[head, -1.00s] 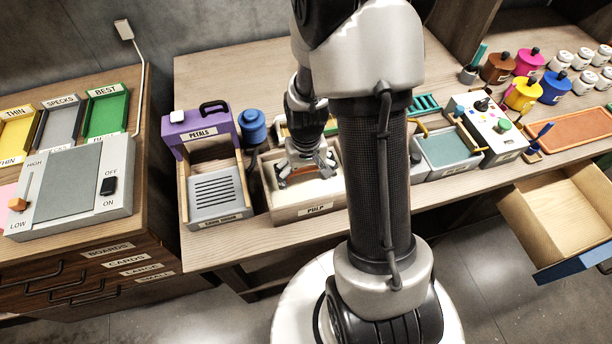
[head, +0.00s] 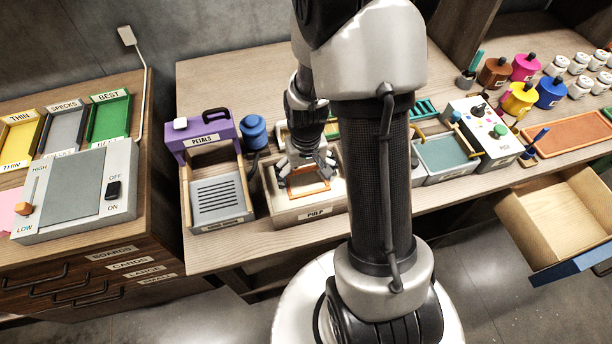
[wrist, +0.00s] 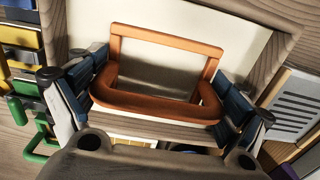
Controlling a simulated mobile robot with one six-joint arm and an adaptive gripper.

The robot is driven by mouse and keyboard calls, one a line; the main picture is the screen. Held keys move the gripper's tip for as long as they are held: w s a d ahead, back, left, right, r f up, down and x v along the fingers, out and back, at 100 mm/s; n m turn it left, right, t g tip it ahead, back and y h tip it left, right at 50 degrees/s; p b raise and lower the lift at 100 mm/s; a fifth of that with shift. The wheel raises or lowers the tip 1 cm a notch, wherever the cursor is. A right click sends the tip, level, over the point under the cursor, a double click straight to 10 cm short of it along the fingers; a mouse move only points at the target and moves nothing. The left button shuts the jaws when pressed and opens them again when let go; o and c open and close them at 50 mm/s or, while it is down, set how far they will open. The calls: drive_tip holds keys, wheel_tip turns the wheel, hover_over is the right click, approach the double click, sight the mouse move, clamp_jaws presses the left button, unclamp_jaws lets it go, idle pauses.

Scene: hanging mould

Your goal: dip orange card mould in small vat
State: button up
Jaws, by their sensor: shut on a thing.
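My gripper (head: 307,163) is shut on the orange mould (head: 309,194), a thin rectangular frame. In the wrist view, the orange mould (wrist: 165,45) sits between the two blue-padded fingers of my gripper (wrist: 158,103), with a thick rounded orange bar nearest the camera. The mould is over the open top of the wooden vat labelled PULP (head: 325,212), inside its rim in the head view. Pale pulp (head: 331,187) shows in the vat. I cannot tell whether the mould touches the pulp. The vat's rim also shows in the wrist view (wrist: 276,52).
A grey slotted press-like unit (head: 220,197) with a purple PETALS box (head: 203,143) stands close left of the vat. A blue pot (head: 253,133) is behind. A grey-green tray (head: 447,153) lies right, beyond my arm. An open drawer (head: 560,215) juts out at front right.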

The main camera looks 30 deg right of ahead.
sight(306, 168)
drive_tip(key=shift+r+p, duration=2.15)
drive_tip(key=shift+r, duration=0.65)
